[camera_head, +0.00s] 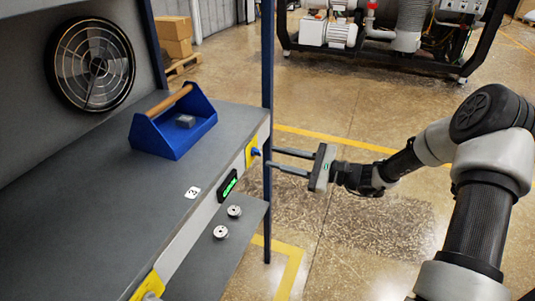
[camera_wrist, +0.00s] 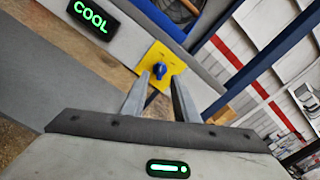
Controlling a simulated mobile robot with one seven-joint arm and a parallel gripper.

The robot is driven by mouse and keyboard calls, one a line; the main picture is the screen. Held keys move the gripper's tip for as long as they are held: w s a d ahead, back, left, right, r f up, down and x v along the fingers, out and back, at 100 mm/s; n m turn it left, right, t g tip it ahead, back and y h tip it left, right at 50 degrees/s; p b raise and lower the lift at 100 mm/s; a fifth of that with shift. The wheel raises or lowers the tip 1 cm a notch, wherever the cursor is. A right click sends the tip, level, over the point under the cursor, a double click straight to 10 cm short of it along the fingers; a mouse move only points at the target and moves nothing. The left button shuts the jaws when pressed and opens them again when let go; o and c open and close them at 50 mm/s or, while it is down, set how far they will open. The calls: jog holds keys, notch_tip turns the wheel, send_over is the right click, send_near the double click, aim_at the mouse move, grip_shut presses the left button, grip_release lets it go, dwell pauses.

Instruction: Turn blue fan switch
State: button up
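The blue fan switch (camera_head: 255,152) sits on a yellow plate (camera_head: 250,151) on the front edge of the grey bench. In the wrist view the blue switch (camera_wrist: 160,70) stands on the yellow plate (camera_wrist: 158,58), just beyond my fingertips. My gripper (camera_head: 273,160) comes from the right, its two fingers pointing at the switch. In the wrist view my gripper (camera_wrist: 161,82) is open, with a gap between the fingers lined up with the switch. I cannot tell whether the fingertips touch the switch.
A green-lit display (camera_head: 228,186) is left of the switch; it reads COOL in the wrist view (camera_wrist: 93,14). A blue toolbox (camera_head: 173,122) stands on the bench (camera_head: 120,190). A blue post (camera_head: 267,90) rises close beside the fingers. Two round knobs (camera_head: 221,231) sit on the lower shelf. A fan (camera_head: 93,64) is behind.

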jog(key=p+v, duration=0.1)
jog(key=v, duration=1.2)
